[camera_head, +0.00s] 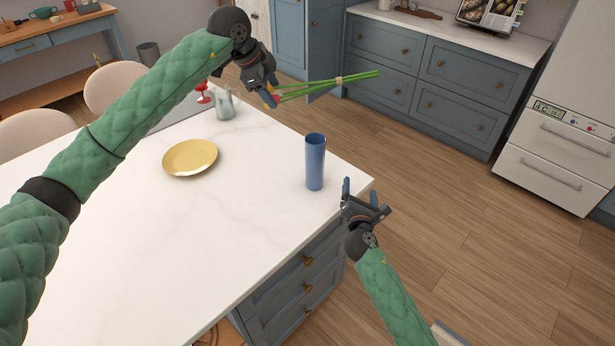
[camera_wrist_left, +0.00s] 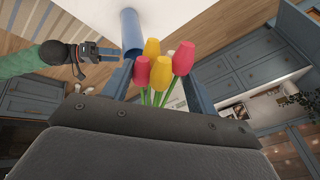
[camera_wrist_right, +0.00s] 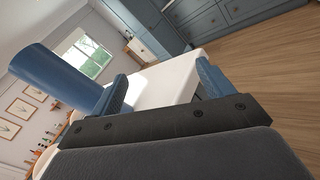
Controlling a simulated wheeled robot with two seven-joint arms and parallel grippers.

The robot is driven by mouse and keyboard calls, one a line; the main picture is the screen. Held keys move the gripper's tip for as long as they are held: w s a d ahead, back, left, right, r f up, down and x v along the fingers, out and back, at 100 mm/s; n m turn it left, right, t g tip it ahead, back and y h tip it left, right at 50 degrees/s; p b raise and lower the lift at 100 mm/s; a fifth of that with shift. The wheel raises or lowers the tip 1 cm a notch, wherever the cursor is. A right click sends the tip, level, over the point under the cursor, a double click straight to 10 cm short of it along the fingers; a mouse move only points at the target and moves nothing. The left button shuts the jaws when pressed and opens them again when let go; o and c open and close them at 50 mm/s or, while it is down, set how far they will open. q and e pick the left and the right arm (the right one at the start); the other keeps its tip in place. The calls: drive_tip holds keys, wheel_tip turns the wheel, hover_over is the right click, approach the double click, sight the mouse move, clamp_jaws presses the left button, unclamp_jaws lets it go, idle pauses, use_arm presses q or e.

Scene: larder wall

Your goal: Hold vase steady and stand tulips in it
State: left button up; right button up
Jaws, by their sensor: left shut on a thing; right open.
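A tall blue vase (camera_head: 315,165) stands upright near the right edge of the white counter. My left gripper (camera_head: 269,94) is shut on the tulips (camera_head: 355,78), held above the counter's far side. Their green stems, banded partway, point right. The red and yellow heads show between the fingers in the left wrist view (camera_wrist_left: 153,72); in the head view the gripper mostly hides them. My right gripper (camera_head: 361,190) is open and empty, just right of and nearer than the vase, not around it. In the right wrist view the vase (camera_wrist_right: 58,78) is beside the left finger.
A gold plate (camera_head: 190,157) lies left of the vase on the counter (camera_head: 130,240). A glass jug (camera_head: 224,104) and a red goblet (camera_head: 203,93) stand at its far edge. The counter around the vase is clear. Blue cabinets (camera_head: 430,85) stand behind.

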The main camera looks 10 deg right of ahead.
sight(316, 150)
drive_tip(key=a+r+n, duration=0.1)
drive_tip(key=a+r, duration=0.2)
drive_tip(key=a, duration=0.2)
drive_tip(key=a+r+n+h, duration=0.1)
drive_tip(key=a+r+n, duration=0.1)
drive_tip(key=a, duration=0.3)
drive_tip(key=a+r+n+g+h, duration=0.1)
drive_tip(key=a+r, duration=0.3)
drive_tip(key=a, duration=0.1)
drive_tip(key=shift+w+a+n, duration=0.2)
drive_tip(key=shift+a+n, duration=0.1)
drive_tip(key=shift+a, duration=0.05)
drive_tip(key=x, duration=1.1)
drive_tip(key=shift+s+r, duration=0.1)
drive_tip(key=c, duration=1.2)
use_arm(q)
wheel_tip(316, 150, down, 13)
use_arm(e)
drive_tip(key=shift+c, duration=0.2)
use_arm(q)
drive_tip(key=o, duration=1.1)
